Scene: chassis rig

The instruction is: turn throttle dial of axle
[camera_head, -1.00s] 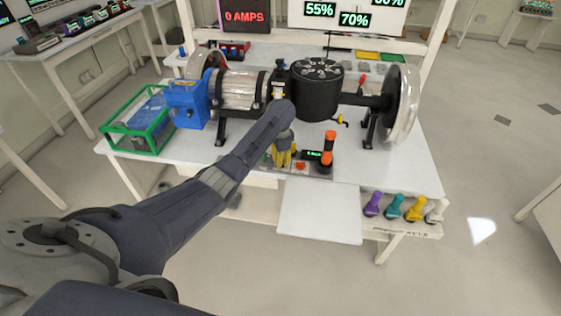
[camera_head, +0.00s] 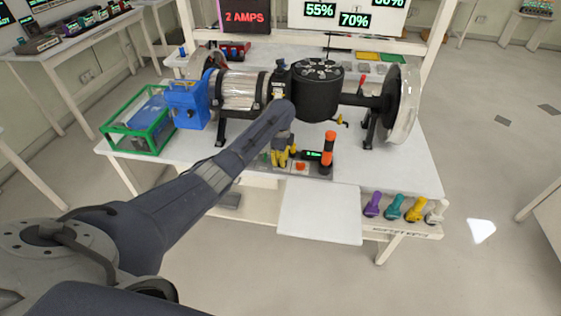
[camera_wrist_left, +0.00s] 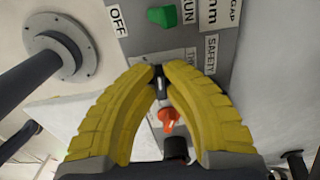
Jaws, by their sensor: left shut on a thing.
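My left gripper (camera_head: 284,160) is over the small control panel on the bench, and its yellow fingers show at the end of my arm. In the left wrist view, the gripper (camera_wrist_left: 159,72) is shut on a small dark knob with a white mark (camera_wrist_left: 161,88), which seems to be the throttle dial. The fingertips hide most of it. An orange knob (camera_wrist_left: 169,118) shows between the fingers. A green switch (camera_wrist_left: 161,15) between OFF and RUN labels lies just beyond the fingertips. My right gripper is not in view.
The axle assembly has a black drum (camera_head: 317,97) and a clear-rimmed wheel (camera_head: 403,104) above the panel. An orange-topped lever (camera_head: 328,148) stands right of my gripper. A red display (camera_head: 245,17) reads 2 AMPS. Coloured handles (camera_head: 394,207) line the front shelf.

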